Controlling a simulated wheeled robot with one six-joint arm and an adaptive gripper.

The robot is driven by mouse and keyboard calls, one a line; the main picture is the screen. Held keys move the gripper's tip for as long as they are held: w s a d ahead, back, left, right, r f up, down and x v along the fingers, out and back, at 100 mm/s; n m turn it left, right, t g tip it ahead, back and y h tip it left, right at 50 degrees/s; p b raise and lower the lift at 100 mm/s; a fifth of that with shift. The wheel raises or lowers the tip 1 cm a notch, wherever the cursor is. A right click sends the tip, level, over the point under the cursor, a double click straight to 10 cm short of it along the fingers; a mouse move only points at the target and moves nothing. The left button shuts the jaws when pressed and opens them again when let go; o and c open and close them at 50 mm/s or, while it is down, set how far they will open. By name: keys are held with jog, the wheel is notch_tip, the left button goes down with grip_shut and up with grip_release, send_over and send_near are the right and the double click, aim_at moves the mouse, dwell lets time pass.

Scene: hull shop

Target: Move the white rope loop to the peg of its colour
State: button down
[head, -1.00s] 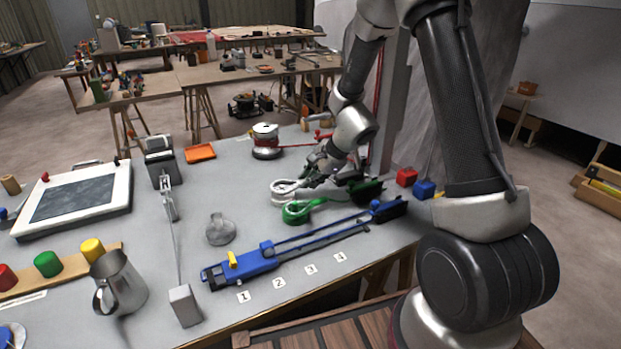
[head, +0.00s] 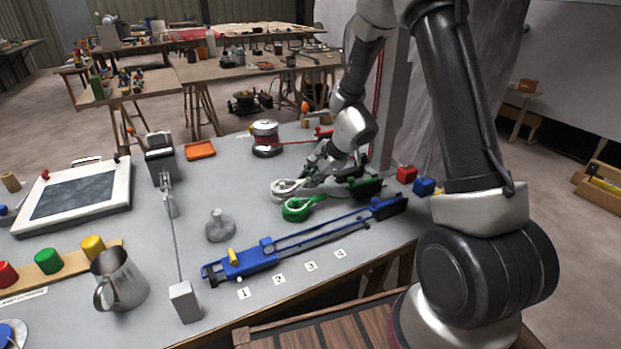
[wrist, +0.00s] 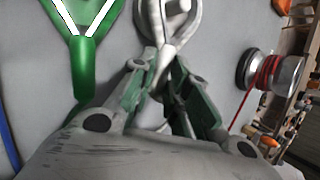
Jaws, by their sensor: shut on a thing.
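The white rope loop (head: 287,188) lies on the grey bench, just behind the green rope loop (head: 297,210). In the wrist view the white loop (wrist: 172,18) is at top centre, and its narrow end runs down between my fingertips. The green loop (wrist: 83,50) is beside it at left, apart from my fingers. My gripper (head: 316,172) is low over the bench at the white loop's right end. In the wrist view my gripper (wrist: 163,62) is shut on that end; the exact contact is partly hidden. I cannot make out a white peg.
Red (head: 406,174) and blue (head: 424,187) blocks stand at right. A red-rope spool (head: 265,138) is behind. Bench between flask and loops is clear.

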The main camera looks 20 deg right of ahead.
jog(key=shift+f, duration=0.25)
dwell(0.3)
jog(key=c, duration=1.3)
grip_release()
jog(key=shift+o, duration=0.2)
jog(key=o, duration=0.4)
jog(key=shift+c, duration=0.2)
jog(key=shift+r, duration=0.1)
jog(key=shift+r, duration=3.9)
